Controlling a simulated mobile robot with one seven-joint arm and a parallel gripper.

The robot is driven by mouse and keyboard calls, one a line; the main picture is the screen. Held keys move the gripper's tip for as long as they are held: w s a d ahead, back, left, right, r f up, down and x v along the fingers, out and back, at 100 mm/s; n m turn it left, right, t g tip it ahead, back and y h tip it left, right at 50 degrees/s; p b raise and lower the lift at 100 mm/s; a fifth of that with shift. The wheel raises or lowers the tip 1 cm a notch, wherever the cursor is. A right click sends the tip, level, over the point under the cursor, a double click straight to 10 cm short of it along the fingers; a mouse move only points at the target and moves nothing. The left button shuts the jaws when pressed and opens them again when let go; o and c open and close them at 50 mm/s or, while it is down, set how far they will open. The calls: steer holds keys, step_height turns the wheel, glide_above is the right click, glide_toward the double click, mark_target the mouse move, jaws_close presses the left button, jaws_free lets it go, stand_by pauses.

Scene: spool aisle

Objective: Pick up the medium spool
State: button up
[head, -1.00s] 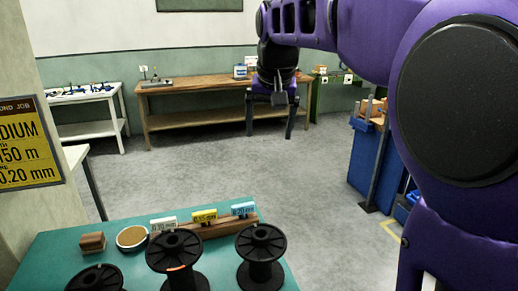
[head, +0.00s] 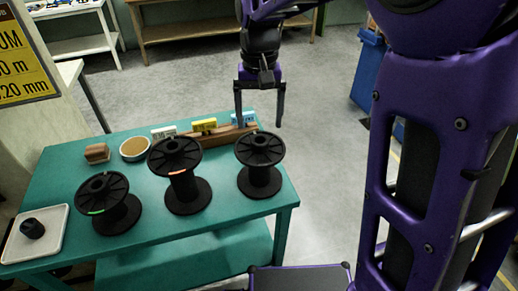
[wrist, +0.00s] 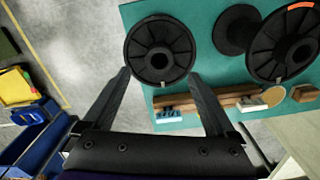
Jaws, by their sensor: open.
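Three black spools stand upright on a teal table. The left spool (head: 106,197) has a green mark and is the shortest. The middle spool (head: 176,156) has an orange mark and looks tallest. The right spool (head: 260,150) has no coloured mark in view and looks in between in height, so it appears to be the medium one. My gripper (head: 260,122) is open and empty, fingers down, above and behind the right spool. In the wrist view the right spool (wrist: 160,52) lies just beyond the fingertips, apart from them.
A wooden rack (head: 222,134) with white, yellow and blue labels stands behind the spools. A round tin (head: 134,148), a wooden block (head: 97,153) and a white tray (head: 50,247) holding a small dark part are also on the table. A sign (head: 22,60) reading "UM" hangs at left.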

mark_target(260, 136)
steer(key=f, duration=0.5)
steer(key=shift+s+f, duration=0.2)
steer(key=shift+f, duration=0.15)
jaws_close()
steer(key=shift+r, duration=0.1)
